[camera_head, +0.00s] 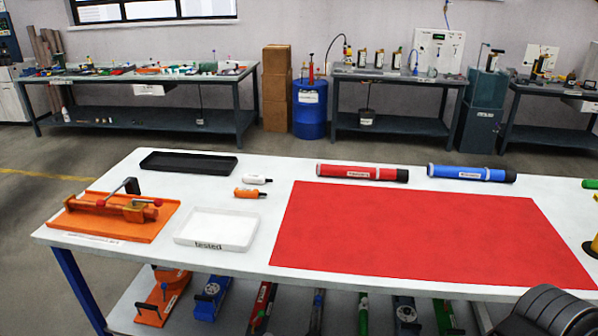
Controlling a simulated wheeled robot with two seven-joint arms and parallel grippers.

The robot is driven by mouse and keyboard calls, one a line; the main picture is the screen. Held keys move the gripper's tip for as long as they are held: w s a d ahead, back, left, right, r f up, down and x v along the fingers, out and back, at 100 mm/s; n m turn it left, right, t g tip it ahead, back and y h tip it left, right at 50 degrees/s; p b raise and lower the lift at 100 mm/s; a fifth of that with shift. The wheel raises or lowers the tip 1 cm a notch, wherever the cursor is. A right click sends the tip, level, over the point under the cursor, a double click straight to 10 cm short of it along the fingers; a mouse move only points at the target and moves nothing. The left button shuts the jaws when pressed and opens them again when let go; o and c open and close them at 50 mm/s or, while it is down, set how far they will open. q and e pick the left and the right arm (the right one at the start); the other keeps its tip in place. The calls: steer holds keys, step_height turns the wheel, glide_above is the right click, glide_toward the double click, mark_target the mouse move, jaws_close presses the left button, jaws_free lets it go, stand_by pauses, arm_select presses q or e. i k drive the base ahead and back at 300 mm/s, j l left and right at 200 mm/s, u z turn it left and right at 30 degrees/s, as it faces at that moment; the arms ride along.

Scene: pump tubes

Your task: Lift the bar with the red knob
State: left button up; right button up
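An orange pump (120,208) lies on an orange tray (95,222) at the left end of the white table. A thin metal bar (112,192) slants up from the pump to a dark knob (131,186). A small red knob (157,202) shows at the pump's right end. Whether the red knob belongs to the slanted bar, I cannot tell. Neither of my grippers shows. A dark ribbed part at the lower right corner appears to be mine, with no fingers visible.
A white tray marked "tested" (215,229) stands right of the orange tray, and a black tray (188,163) behind. Two small bottles, a red tube (360,173) and a blue tube (470,173) lie farther right. A red mat (420,232) is bare.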

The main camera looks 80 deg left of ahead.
mark_target(101, 203)
steer(key=u, duration=0.5)
steer(key=l+u, duration=0.1)
steer(key=u, duration=0.4)
steer(key=i+u, duration=0.1)
steer(key=u, duration=0.4)
steer(key=l+u, duration=0.1)
steer(key=u, duration=0.45)
steer(key=l+u, duration=0.1)
steer(key=u, duration=1.4)
steer(key=k+l+u, duration=0.1)
steer(key=u, duration=0.4)
